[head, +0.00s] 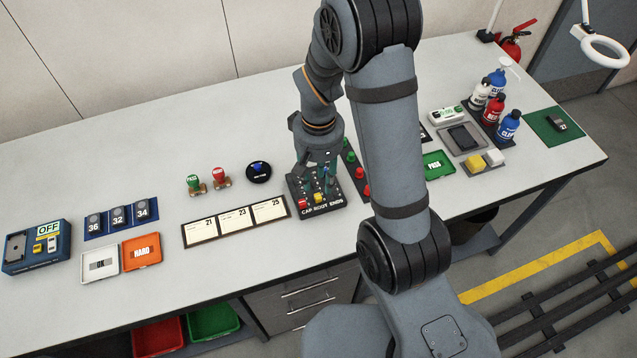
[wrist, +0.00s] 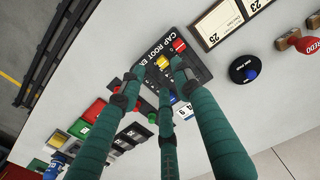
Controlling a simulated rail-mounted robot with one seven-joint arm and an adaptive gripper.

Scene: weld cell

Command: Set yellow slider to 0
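The dark control panel (head: 338,206) lettered CAP ROOT ENDS lies on the bench below my gripper, with small coloured knobs on it. Its yellow slider (head: 318,197) shows near the front of the panel, with red and blue knobs near it. In the wrist view the yellow slider (wrist: 163,62) shows between the tips of my green fingers, beside a red block (wrist: 179,45). My gripper (wrist: 158,76) points down at the panel with its fingertips apart and nothing visibly held. The fingers hide part of the panel. I cannot read the slider's scale or tell whether a finger touches it.
Red and green buttons (head: 357,172) stand on a strip right of the panel, partly behind my arm. A card holder (head: 235,222) lies to its left, with a round black dial (head: 258,171) and two stamps (head: 207,181) behind. Bottles (head: 494,105) stand far right.

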